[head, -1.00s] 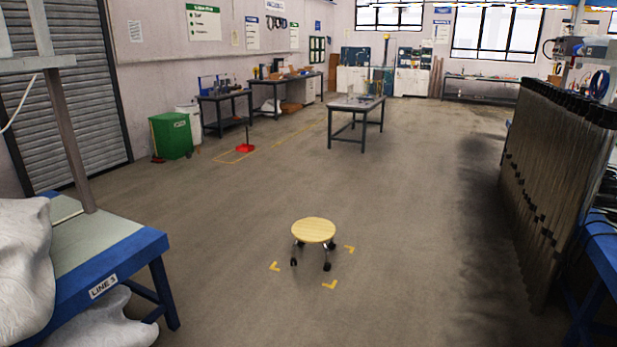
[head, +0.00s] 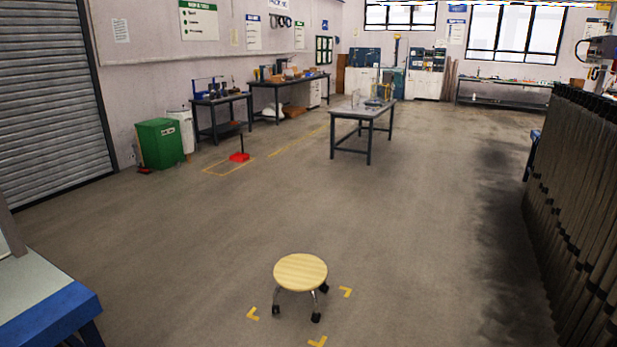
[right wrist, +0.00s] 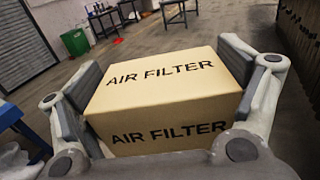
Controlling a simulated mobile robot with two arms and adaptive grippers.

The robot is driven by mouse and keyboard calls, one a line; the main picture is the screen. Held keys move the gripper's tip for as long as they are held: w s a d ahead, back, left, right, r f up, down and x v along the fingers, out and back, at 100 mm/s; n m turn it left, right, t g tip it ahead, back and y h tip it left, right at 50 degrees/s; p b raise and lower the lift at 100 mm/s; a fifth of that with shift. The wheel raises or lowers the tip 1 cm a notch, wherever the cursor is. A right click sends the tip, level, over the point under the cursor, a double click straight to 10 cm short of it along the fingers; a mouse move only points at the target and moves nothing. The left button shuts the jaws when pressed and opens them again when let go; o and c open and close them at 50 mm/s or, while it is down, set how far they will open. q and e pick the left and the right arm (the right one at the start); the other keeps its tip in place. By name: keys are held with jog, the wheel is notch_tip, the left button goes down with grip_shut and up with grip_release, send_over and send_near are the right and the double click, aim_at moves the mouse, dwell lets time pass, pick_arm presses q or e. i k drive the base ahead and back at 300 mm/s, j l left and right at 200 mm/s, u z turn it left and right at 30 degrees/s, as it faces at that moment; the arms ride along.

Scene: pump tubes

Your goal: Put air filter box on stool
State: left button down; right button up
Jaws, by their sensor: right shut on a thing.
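The air filter box (right wrist: 160,95) is a tan carton with "AIR FILTER" printed in black on its top and front. In the right wrist view my right gripper (right wrist: 165,85) is shut on it, with one finger pad against each side. The stool (head: 301,272) has a round pale wooden seat and dark casters. It stands on the floor at the bottom centre of the head view, among yellow corner marks, and its seat is empty. Neither the box nor my grippers show in the head view. My left gripper is in no view.
A blue-edged table (head: 50,305) is close at the lower left. A row of dark hanging tubes (head: 585,200) lines the right side. A grey table (head: 345,115), a green bin (head: 160,145) and a red-based stand (head: 239,157) are farther off. The floor around the stool is clear.

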aim_at(300, 269)
jog(key=i+j+u, duration=0.15)
jog(key=i+u, duration=0.25)
jog(key=i, duration=0.55)
jog(key=i+l+u, duration=0.1)
jog(key=i+u, duration=0.3)
jog(key=i, duration=0.55)
jog(key=i+j+z, duration=0.4)
jog(key=i, duration=0.25)
jog(key=i+j+z, duration=0.35)
jog(key=i+j, duration=0.15)
jog(key=i+j+z, duration=0.4)
jog(key=i+j, duration=0.25)
